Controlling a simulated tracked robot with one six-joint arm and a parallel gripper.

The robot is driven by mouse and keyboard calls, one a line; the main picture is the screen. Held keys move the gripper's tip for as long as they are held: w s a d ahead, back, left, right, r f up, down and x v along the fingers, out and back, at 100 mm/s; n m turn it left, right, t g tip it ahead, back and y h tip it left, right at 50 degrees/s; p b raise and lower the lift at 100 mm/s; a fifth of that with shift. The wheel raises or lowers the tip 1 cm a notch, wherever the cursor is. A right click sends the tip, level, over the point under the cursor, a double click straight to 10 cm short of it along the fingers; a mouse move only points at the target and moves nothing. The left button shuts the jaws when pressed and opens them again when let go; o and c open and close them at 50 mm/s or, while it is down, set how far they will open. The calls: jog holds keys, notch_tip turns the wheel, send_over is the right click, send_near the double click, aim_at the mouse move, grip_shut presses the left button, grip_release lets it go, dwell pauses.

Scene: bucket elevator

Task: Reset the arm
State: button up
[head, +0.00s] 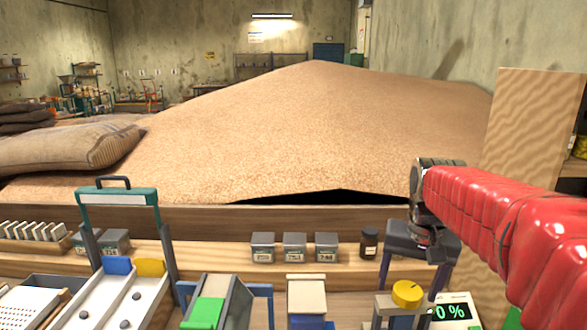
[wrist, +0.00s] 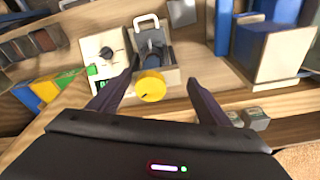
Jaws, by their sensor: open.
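My red-sleeved arm (head: 490,225) reaches in from the right in the head view. My gripper (head: 411,286) hangs from its end, pointing down over the bench with its two dark fingers spread. In the wrist view my gripper (wrist: 162,76) is open, with nothing held between the fingers. A grey device with a yellow knob (head: 407,293) stands below the fingers. The same yellow knob (wrist: 150,86) shows between the fingers in the wrist view. I cannot tell whether the fingers touch the device.
A white meter with a green display (head: 452,311) stands right of the knob device. Small grey bins (head: 295,247) and a dark jar (head: 369,243) line the shelf. A teal-handled frame (head: 118,197) stands left. A grain heap (head: 300,130) lies behind the wooden board; a plank (head: 530,130) stands right.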

jog(key=s+a+f+n+t, duration=0.1)
jog(key=s+a, duration=0.3)
jog(key=s, duration=0.5)
jog(key=s+a+f+n+t, duration=0.2)
jog(key=s+a+n, duration=0.1)
jog(key=s, duration=0.6)
jog(key=shift+s+a+f+t, duration=0.3)
jog(key=shift+s+a+f, duration=0.1)
jog(key=shift+c, duration=0.3)
